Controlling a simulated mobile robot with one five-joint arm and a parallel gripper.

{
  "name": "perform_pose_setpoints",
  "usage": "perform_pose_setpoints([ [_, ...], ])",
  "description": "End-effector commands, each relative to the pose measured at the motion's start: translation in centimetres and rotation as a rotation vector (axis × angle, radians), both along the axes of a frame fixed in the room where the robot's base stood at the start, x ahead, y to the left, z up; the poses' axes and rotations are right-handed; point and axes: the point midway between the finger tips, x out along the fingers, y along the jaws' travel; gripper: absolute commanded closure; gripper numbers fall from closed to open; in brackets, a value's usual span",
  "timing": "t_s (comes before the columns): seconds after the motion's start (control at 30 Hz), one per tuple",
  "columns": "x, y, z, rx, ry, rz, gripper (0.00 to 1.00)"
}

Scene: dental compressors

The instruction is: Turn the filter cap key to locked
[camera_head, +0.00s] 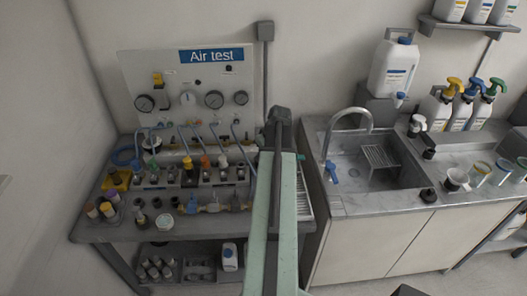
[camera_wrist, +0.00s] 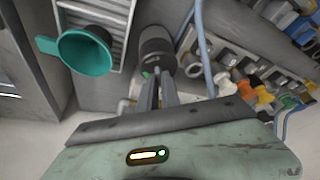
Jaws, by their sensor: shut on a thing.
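In the wrist view, a dark grey round cap with a lighter ring (camera_wrist: 156,42) lies straight ahead of my gripper (camera_wrist: 158,78). I take it for the filter cap. A small green mark shows at its near lower left side. My two narrow fingers are close together and reach the near end of the cap. They are shut on a small piece there, which I take for the key; the fingers hide most of it. I cannot read its turn position. In the head view, my arm covers the cap and the gripper.
A teal cup with a handle (camera_wrist: 84,52) is left of the cap, by a slatted tray (camera_wrist: 98,16). A blue hose (camera_wrist: 203,45) runs close on the right, beside a row of fittings. In the head view, the air test panel (camera_head: 188,90) stands behind the bench; a sink (camera_head: 372,168) is right.

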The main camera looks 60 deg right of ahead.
Motion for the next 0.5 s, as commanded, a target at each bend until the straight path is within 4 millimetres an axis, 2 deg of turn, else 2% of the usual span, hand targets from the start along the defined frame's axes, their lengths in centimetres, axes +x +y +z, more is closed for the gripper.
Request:
perform_pose_setpoints([
  [0.5, 0.34, 0.46, -0.01, -0.001, 0.001, -0.487, 1.0],
])
